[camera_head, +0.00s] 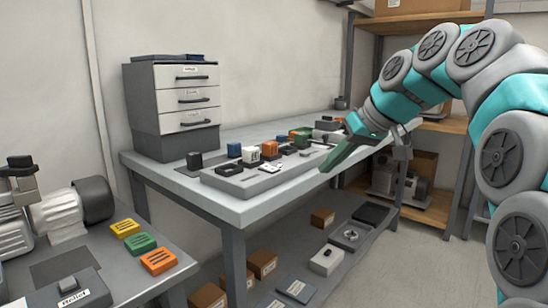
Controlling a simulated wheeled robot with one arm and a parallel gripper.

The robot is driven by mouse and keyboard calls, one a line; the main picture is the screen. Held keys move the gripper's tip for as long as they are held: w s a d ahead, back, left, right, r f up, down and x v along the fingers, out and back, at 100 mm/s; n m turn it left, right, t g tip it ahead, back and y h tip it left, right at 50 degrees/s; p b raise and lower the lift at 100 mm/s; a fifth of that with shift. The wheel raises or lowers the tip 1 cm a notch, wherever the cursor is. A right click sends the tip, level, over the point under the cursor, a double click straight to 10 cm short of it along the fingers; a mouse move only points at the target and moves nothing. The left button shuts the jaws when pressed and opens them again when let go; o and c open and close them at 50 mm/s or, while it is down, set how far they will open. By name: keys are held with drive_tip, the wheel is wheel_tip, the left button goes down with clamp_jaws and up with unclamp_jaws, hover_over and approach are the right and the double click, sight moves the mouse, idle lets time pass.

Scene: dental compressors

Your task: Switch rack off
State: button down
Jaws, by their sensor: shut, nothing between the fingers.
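My gripper (330,166) is shut and empty. A grey tray (232,181) on the bench holds several small blocks and parts in black, orange, white and green. No switch can be picked out as the rack's, because the parts are too small to read. A grey box with a raised button (68,284) sits at the lower left; its label seems to read "Relief". My gripper is far from this box.
A drawer cabinet (186,97) stands at the bench's back left. Yellow (125,228), green (140,243) and orange (158,260) blocks lie on the near left table beside a motor-like machine (55,212). Wooden shelving (440,124) stands right. Floor is clear at lower right.

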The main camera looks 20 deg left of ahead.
drive_tip(key=w+a+r+n+y, duration=0.2)
drive_tip(key=a+r+n, duration=0.3)
drive_tip(key=r, duration=0.3)
drive_tip(key=shift+w+a+t, duration=0.3)
drive_tip(key=shift+w+a, duration=0.4)
drive_tip(key=shift+a, duration=0.15)
drive_tip(key=b, duration=0.1)
hover_over(272, 168)
drive_tip(key=f, duration=0.6)
drive_tip(key=shift+s+d+f, duration=0.1)
drive_tip(key=shift+d+f, duration=0.25)
drive_tip(key=shift+f, duration=0.05)
drive_tip(key=shift+a+f+b, duration=0.1)
drive_tip(key=shift+f+b, duration=0.3)
drive_tip(key=shift+f, duration=1.25)
drive_tip(key=shift+a+p, duration=0.15)
drive_tip(key=shift+p, duration=0.45)
drive_tip(key=shift+f, duration=0.25)
drive_tip(key=shift+a+r, duration=0.1)
